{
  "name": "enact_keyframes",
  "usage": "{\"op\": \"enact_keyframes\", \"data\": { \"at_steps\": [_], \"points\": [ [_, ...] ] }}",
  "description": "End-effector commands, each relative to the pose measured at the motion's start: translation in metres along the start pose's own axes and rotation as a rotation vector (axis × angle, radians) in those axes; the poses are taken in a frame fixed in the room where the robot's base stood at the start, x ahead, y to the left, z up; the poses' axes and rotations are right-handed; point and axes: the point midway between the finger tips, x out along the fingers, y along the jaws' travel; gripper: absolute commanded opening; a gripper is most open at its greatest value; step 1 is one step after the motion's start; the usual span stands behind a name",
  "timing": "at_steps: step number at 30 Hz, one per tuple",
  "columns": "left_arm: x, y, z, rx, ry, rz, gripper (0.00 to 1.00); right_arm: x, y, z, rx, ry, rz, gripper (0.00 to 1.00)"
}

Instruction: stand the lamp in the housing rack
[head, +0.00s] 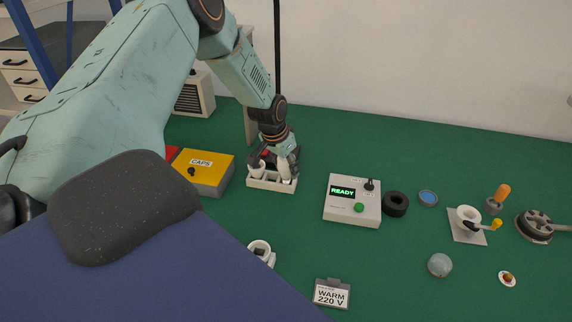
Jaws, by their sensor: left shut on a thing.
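The white housing rack (270,186) stands on the green table near the middle, with several compartments along it. My left gripper (281,160) reaches down over the rack from above. It is shut on a slim white piece, seemingly the lamp (286,172), which is upright at the rack's right part. The fingers partly hide the lamp, and I cannot tell whether its base touches the compartment floor. Another white piece (257,171) stands in the rack's left compartment. My right gripper is not in view.
A yellow CAPS box (214,178) stands left of the rack, a READY tester box (352,213) right of it. A white socket piece (262,247) and a WARM 220 V sign (331,298) are in front. A black ring (395,204) and a white crank fixture (464,237) lie right.

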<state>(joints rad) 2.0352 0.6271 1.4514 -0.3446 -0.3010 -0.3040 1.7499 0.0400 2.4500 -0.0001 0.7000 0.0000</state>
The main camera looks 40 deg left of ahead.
Motion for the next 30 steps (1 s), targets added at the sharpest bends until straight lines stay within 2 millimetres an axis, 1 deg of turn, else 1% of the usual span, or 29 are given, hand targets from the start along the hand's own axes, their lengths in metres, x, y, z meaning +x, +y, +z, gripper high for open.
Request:
{"op": "enact_keyframes", "data": {
  "at_steps": [30],
  "points": [
    [0.0087,-0.0001,0.0022,0.0,0.0,0.0,0.17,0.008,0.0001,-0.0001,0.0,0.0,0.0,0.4]
  ]
}}
